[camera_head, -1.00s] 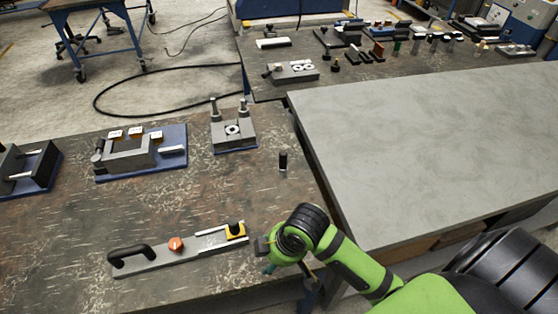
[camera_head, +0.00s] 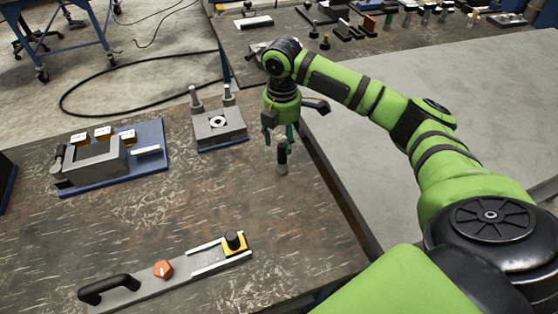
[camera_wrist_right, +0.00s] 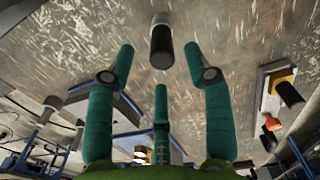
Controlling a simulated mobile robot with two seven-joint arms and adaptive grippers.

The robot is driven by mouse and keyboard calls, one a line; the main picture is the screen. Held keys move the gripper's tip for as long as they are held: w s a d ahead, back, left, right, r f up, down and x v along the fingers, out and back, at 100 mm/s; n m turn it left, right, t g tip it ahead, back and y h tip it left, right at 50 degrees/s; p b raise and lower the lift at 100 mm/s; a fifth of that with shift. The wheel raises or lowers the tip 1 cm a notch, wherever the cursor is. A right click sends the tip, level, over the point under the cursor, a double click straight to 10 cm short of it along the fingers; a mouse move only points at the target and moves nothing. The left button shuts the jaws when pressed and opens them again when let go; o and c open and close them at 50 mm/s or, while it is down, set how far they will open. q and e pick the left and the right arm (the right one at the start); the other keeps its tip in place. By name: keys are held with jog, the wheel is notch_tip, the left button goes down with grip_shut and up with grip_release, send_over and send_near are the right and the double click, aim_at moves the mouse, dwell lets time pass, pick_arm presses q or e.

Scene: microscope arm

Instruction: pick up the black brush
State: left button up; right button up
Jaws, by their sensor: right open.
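The black brush (camera_head: 282,158) is a small cylinder with a black upper part and a pale lower part, standing upright on the worn brown table near its right edge. My right gripper (camera_head: 279,137) hangs just above it, teal fingers pointing down and spread open, and partly covers the brush's top in the head view. In the right wrist view the brush (camera_wrist_right: 161,46) shows past the fingertips of the open gripper (camera_wrist_right: 158,62), with clear space on both sides; nothing is held. My left gripper is not in view.
A grey fixture with two posts (camera_head: 219,127) stands just left of the brush. A blue-based block fixture (camera_head: 110,157) is farther left. A long plate with a black handle (camera_head: 165,276) lies at the front. A bare grey tabletop (camera_head: 420,130) is to the right.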

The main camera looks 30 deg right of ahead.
aim_at(282, 155)
jog(key=shift+s+f+p, duration=0.25)
jog(key=shift+f+p, duration=0.1)
jog(key=shift+f, duration=0.35)
notch_tip(282, 155, down, 5)
jog(key=shift+w+p, duration=0.1)
jog(key=shift+p, duration=0.5)
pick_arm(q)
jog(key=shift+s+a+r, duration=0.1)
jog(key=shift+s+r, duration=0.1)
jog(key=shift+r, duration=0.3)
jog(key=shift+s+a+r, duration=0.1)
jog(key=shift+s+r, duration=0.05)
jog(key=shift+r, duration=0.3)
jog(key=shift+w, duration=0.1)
pick_arm(e)
grip_shut()
